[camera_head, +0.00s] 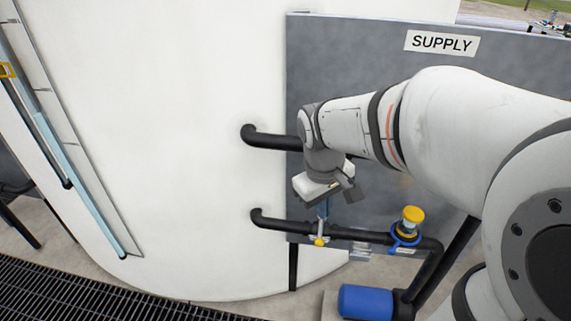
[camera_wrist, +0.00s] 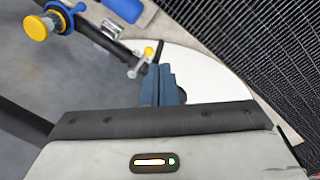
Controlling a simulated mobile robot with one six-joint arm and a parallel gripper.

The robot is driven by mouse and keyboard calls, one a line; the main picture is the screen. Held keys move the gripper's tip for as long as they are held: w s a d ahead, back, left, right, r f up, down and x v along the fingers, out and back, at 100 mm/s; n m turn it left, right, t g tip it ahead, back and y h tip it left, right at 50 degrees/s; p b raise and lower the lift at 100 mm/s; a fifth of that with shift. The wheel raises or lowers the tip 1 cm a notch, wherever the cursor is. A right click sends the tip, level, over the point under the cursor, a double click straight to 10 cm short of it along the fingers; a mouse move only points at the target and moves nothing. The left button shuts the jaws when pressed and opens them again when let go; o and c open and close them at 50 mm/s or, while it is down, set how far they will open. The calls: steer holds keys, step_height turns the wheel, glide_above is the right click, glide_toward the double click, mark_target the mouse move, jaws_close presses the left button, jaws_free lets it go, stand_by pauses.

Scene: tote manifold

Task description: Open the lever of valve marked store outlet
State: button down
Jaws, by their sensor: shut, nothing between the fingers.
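My gripper (camera_head: 323,212) points down just above the lower black pipe (camera_head: 283,224), which leaves the white tank (camera_head: 180,130). Its blue-grey fingers (camera_wrist: 166,82) are together and empty. A small valve with a yellow end (camera_head: 319,241) sits on this pipe right below the fingertips. In the wrist view its yellow part (camera_wrist: 148,52) is just beyond the fingers; I cannot tell whether they touch. A larger blue valve with a yellow knob (camera_head: 412,216) stands further right on the pipe. A small tag below it is too small to read. I see no readable store outlet mark.
A grey panel (camera_head: 380,70) with a SUPPLY sign (camera_head: 441,42) stands behind the pipes. An upper black pipe (camera_head: 270,139) runs from tank to panel. A blue motor (camera_head: 366,302) is low on the right. Black floor grating (camera_head: 90,295) lies in front.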

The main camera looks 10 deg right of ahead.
mark_target(321, 230)
steer(key=w+a+f+n+g+h+b, duration=0.1)
steer(key=w+a+f+n+b, duration=0.15)
steer(key=w+f, duration=0.3)
steer(key=w+a+f+n+g+h+b, duration=0.1)
steer(key=w+a+f+n+h, duration=0.1)
steer(key=w+f+n, duration=0.3)
steer(key=w+a+f+n+h+b, duration=0.1)
steer(key=w+a+f+n+b, duration=0.1)
steer(key=w+f, duration=0.4)
steer(key=shift+s+d+f+b, duration=0.3)
steer(key=shift+s+d+f, duration=0.25)
steer(key=shift+d+f, duration=0.85)
steer(key=shift+s+d+f+b, duration=0.35)
steer(key=shift+s+d+f, duration=0.15)
steer(key=shift+d+f, duration=0.8)
steer(key=shift+s+d+f+b, duration=0.3)
steer(key=shift+s+d+f, duration=0.25)
steer(key=shift+d+f, duration=0.85)
steer(key=shift+a+f, duration=0.2)
steer(key=shift+a, duration=0.05)
